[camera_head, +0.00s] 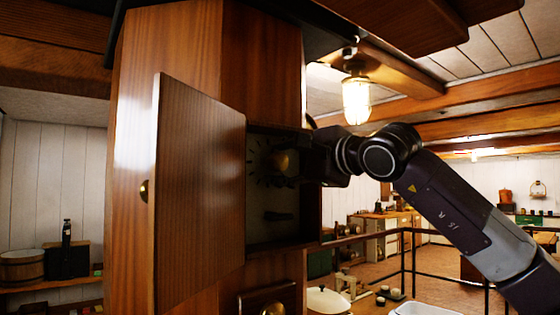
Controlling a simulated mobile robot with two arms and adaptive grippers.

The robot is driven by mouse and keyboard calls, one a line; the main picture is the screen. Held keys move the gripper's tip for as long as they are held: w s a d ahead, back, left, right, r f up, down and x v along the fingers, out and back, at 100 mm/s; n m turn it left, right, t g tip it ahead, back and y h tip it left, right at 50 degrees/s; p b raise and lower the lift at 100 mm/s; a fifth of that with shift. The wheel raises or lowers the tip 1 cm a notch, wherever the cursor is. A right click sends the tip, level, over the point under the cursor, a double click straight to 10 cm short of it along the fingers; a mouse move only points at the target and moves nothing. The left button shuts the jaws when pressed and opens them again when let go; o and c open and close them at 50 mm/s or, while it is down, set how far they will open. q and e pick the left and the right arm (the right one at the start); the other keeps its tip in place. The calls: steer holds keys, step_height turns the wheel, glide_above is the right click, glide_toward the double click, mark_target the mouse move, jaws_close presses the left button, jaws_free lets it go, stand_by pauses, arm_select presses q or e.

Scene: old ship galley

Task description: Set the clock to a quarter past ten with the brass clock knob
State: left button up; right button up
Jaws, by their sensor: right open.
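A tall wooden case holds an open compartment (284,240); its wooden door (200,190) is swung out to the left. Inside, dark hour marks of a clock face (256,165) show on the back wall in shadow. A round brass clock knob (281,162) sits at the middle of the face. My right gripper (303,163) reaches in from the right, open, with its dark fingers close to the knob. I cannot tell whether they touch it. The gripper hides the right part of the face, and the clock hands cannot be read. My left gripper is not in view.
A dark small object (278,215) shows low in the compartment. Below it is another brass fitting (272,309) on a wooden panel. The open door bounds the left side. A lit lamp (356,98) hangs behind, and a dark railing (405,262) stands at right.

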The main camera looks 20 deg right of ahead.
steer(key=shift+w+a+f, duration=0.1)
steer(key=c, duration=1.2)
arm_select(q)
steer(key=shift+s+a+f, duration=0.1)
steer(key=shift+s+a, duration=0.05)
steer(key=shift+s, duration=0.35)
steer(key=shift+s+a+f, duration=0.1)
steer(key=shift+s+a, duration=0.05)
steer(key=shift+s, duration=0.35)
arm_select(e)
steer(key=shift+o, duration=0.2)
